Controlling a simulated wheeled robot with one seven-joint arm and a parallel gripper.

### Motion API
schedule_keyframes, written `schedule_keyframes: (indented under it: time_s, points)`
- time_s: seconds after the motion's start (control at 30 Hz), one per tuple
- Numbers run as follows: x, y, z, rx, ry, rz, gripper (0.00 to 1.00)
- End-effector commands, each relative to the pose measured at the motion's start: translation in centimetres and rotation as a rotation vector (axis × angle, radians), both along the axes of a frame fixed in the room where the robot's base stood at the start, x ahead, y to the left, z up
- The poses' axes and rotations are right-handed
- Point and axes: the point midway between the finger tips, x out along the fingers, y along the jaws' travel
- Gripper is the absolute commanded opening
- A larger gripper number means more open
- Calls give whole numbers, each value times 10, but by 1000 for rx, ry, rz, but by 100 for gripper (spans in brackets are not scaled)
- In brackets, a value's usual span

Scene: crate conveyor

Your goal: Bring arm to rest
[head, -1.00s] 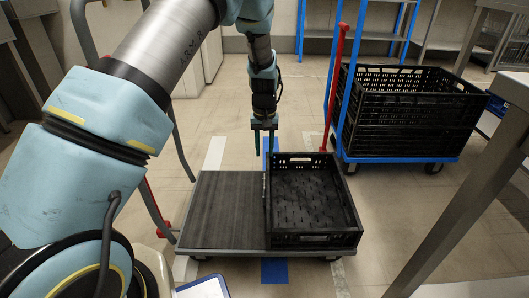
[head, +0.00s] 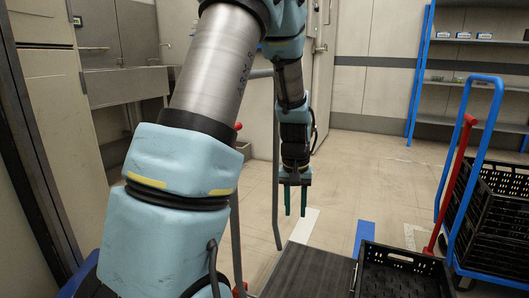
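My arm shows in the head view, bent over at the top with its lower links hanging down. My gripper (head: 295,198) hangs pointing down at the middle of the view. Its two green fingers are apart, with nothing seen between them. It is above and behind the flat cart (head: 312,272), clear of it. A black crate (head: 400,258) sits on the right part of the cart, cut off by the bottom edge of the picture. The gripper is apart from this crate.
A blue-framed trolley (head: 480,276) with black crates (head: 508,195) and a red handle (head: 452,185) stands at the right. Blue shelves (head: 470,76) stand at the back right. A sink (head: 125,86) is at the left.

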Motion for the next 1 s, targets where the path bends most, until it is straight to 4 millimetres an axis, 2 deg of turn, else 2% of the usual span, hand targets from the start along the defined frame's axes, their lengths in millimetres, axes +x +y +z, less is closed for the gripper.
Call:
schedule_keyframes:
  time_s: [0.03, 0.1, 0.2, 0.3, 0.5, 0.57, 0.83, 1.0]
  points:
    - [-11, 30, 13, -5, -12, 31, 37]
    - [-26, 60, 25, -7, -27, 55, 37]
    - [-49, 94, 36, -3, -44, 83, 37]
    - [-71, 120, 43, 3, -59, 105, 37]
    - [-115, 161, 51, 20, -88, 146, 37]
    - [-112, 158, 71, 18, -86, 138, 37]
    - [-111, 157, 125, 19, -84, 137, 37]
    - [-111, 157, 176, 18, -84, 137, 37]
